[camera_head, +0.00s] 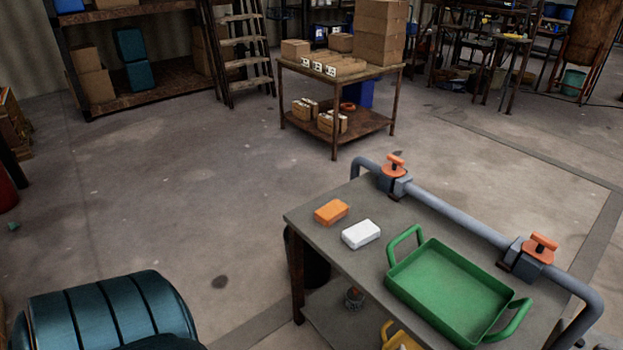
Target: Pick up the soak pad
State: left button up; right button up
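Two small flat blocks lie on the grey top of a workbench (345,271) at the lower right. One is an orange block (332,212) near the bench's left corner. The other is a white block (361,234), just right of it and nearer to me, with a small gap between them. No label shows which of them is the soak pad. Both lie flat and nothing covers them. Neither of my grippers is in view.
A green tray (397,281) with two handles, empty, sits right of the white block. A grey pipe (455,217) with orange-handled valves runs along the bench's back edge. A teal ribbed object (110,312) is at lower left. Open floor (190,190) lies left of the bench.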

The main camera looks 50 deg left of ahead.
aim_at(332, 212)
jog(key=j, duration=1.3)
jog(key=k, duration=0.05)
